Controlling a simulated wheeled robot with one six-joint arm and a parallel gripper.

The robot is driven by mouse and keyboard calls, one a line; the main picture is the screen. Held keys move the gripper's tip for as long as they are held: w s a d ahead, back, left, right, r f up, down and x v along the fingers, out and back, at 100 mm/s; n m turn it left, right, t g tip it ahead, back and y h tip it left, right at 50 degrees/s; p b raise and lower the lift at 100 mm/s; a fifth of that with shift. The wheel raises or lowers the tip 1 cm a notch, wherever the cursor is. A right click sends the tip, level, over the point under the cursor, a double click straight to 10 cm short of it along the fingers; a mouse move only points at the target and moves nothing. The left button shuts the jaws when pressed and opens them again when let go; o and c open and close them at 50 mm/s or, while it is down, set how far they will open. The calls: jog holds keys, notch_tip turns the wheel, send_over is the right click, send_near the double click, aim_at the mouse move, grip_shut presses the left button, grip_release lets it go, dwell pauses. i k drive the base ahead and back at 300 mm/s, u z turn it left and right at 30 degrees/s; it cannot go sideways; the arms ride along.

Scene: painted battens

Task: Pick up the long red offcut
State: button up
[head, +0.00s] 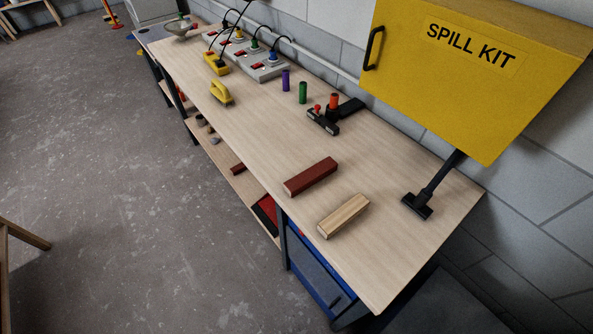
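A long dark-red offcut (311,177) lies flat on the wooden bench top (255,135), near its front edge and right of the bench's middle. It is a square-edged block set at a slant, and its whole upper face shows with nothing on it. A smaller dark-red piece (238,168) lies on the lower shelf and is partly hidden by the bench top. I cannot make out my gripper in the head view.
A bare wood block (343,215) lies just right of the red offcut, apart from it. Behind are a black clamp-like tool (323,120), a black T-shaped foot (418,206) and coloured cylinders (303,93). A yellow spill kit box (470,75) overhangs the back right.

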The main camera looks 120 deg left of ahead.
aim_at(306, 179)
jog(key=u, duration=3)
jog(key=k, duration=0.25)
jog(key=u, duration=2)
jog(key=i, duration=2.95)
jog(key=z, duration=2.8)
